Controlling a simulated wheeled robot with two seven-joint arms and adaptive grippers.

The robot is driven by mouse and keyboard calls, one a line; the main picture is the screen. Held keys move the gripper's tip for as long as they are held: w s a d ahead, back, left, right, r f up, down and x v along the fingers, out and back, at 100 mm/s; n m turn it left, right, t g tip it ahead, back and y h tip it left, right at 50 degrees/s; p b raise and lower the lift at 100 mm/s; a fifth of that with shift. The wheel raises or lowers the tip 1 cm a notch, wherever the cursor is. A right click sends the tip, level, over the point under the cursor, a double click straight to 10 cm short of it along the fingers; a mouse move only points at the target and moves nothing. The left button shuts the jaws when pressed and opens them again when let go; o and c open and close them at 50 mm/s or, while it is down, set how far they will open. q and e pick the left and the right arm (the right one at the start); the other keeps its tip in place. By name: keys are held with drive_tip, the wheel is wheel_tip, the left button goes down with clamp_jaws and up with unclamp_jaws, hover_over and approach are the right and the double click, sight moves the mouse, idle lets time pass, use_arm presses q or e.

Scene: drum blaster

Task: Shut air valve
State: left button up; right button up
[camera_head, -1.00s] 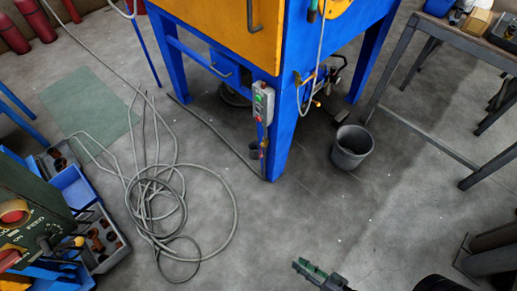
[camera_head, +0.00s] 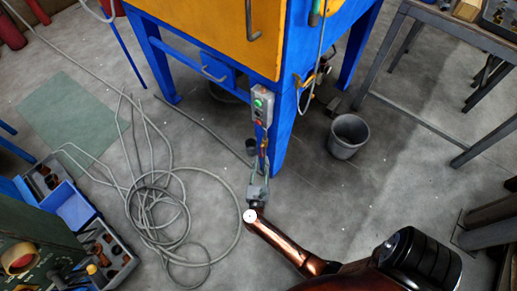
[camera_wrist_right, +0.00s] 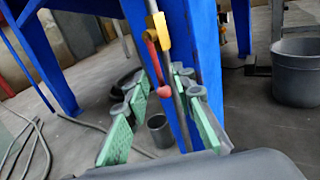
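The air valve (camera_head: 264,149) is a small red and yellow fitting on a thin pipe at the blue cabinet's front leg, below the grey button box. In the right wrist view its yellow part and red lever (camera_wrist_right: 152,50) sit on the grey pipe, with a red ball tip lower down. My right gripper (camera_head: 258,178) is just below the valve in the head view. In the right wrist view the green-padded fingers (camera_wrist_right: 160,112) are open, one on each side of the pipe in the picture. Contact cannot be told. My left gripper is not in view.
The blue cabinet leg (camera_head: 281,130) stands right behind the valve. A grey bucket (camera_head: 348,137) is to the right. A coiled hose (camera_head: 160,205) lies on the floor to the left. A small dark cup (camera_wrist_right: 160,131) is by the leg.

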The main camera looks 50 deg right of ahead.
sight(261, 154)
drive_tip(key=shift+w+b+x, duration=0.2)
drive_tip(key=shift+b+x, duration=0.55)
drive_tip(key=shift+x, duration=2.15)
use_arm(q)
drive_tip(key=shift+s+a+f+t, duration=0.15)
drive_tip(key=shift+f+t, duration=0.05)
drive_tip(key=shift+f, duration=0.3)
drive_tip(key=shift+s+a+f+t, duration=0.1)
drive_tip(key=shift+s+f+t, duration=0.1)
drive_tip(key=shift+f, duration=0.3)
use_arm(e)
drive_tip(key=shift+a+f, duration=0.15)
drive_tip(key=shift+c, duration=0.3)
clamp_jaws()
drive_tip(key=shift+s, duration=0.1)
